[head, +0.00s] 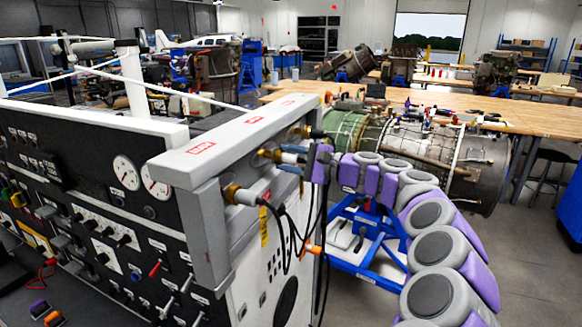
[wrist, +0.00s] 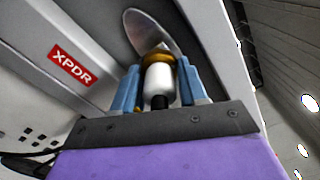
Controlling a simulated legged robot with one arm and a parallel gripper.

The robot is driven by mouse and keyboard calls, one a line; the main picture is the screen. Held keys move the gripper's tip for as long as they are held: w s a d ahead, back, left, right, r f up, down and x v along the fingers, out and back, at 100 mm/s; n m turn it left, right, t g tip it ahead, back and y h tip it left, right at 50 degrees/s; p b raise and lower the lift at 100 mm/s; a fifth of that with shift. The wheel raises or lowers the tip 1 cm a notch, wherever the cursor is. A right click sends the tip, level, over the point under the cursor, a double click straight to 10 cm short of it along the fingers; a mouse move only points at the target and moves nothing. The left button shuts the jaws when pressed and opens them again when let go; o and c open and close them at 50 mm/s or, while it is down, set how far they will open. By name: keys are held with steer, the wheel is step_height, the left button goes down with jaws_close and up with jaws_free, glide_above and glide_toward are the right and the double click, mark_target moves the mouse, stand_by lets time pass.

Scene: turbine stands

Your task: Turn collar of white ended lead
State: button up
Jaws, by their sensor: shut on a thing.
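My gripper (head: 284,158) is at the side panel of the console in the head view, with its blue fingers pointing left at a socket. In the wrist view its two blue fingers stand on both sides of a white-ended lead (wrist: 159,83) and are shut on it. A gold collar (wrist: 157,56) sits at the far end of the white body, against a round metal plate. The black cable end of the lead shows at the gripper's base.
Another lead with a pale end (head: 245,197) is plugged in lower left, its black cable hanging down. A further connector (head: 315,132) sits to the upper right. The grey panel frame (head: 215,160) overhangs the sockets. A blue engine stand (head: 365,250) stands behind my arm.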

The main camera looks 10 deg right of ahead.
steer(key=shift+n+b, duration=0.75)
steer(key=shift+n, duration=0.35)
steer(key=shift+r, duration=0.1)
steer(key=o, duration=0.9)
steer(key=shift+w+a+f, duration=0.2)
steer(key=shift+w+a, duration=0.05)
steer(key=shift+w, duration=0.05)
steer(key=shift+o, duration=0.9)
steer(key=shift+s, duration=0.1)
steer(key=shift+s+r, duration=0.1)
steer(key=shift+d, duration=0.15)
steer(key=p+v, duration=0.1)
steer(key=v, duration=1.6)
